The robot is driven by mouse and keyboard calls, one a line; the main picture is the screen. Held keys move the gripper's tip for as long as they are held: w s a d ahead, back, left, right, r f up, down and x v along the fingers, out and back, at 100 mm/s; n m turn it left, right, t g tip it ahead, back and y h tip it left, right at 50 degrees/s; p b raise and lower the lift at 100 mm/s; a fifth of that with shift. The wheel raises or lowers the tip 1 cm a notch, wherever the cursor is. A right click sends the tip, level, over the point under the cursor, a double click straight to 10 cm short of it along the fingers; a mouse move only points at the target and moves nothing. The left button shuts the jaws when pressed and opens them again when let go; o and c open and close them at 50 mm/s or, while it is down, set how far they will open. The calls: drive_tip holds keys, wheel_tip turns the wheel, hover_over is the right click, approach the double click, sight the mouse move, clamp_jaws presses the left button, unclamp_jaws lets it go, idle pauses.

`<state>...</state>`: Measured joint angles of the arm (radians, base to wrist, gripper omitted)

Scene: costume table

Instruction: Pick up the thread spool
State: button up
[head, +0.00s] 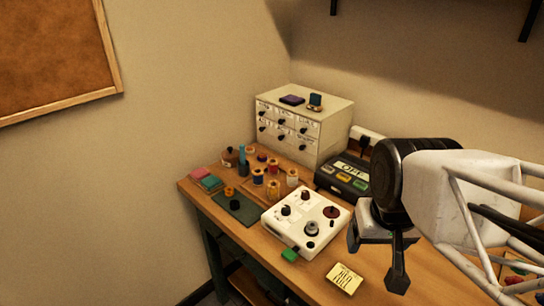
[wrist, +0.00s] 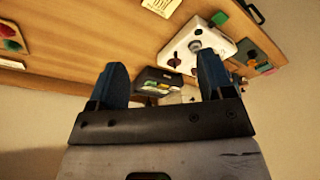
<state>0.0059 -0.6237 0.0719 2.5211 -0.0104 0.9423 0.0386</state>
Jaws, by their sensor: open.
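Several small thread spools stand in a cluster on the wooden table in the head view, among them a blue-banded spool (head: 258,177), an orange-yellow spool (head: 272,189) and a pale-topped spool (head: 292,177). I cannot tell which one the task means. My gripper (head: 376,260) is open and empty, to the right of the spools and apart from them, in front of the white panel's right side. In the wrist view its two blue fingers (wrist: 162,78) stand wide apart with nothing held between them. No spool shows clearly in the wrist view.
A white knobbed panel (head: 290,229) lies between the spools and my gripper.

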drive_tip(key=w+a+r+m, duration=0.25)
drive_tip(key=w+m, duration=0.25)
drive_tip(key=w, duration=0.9)
drive_tip(key=m+g, duration=0.3)
drive_tip(key=m, duration=1.1)
hover_over(274, 166)
drive_tip(key=w, duration=0.2)
wheel_tip(274, 166, down, 17)
drive_tip(key=shift+a, duration=0.15)
drive_tip(key=shift+f, duration=1.2)
drive_tip(key=shift+f, duration=2.6)
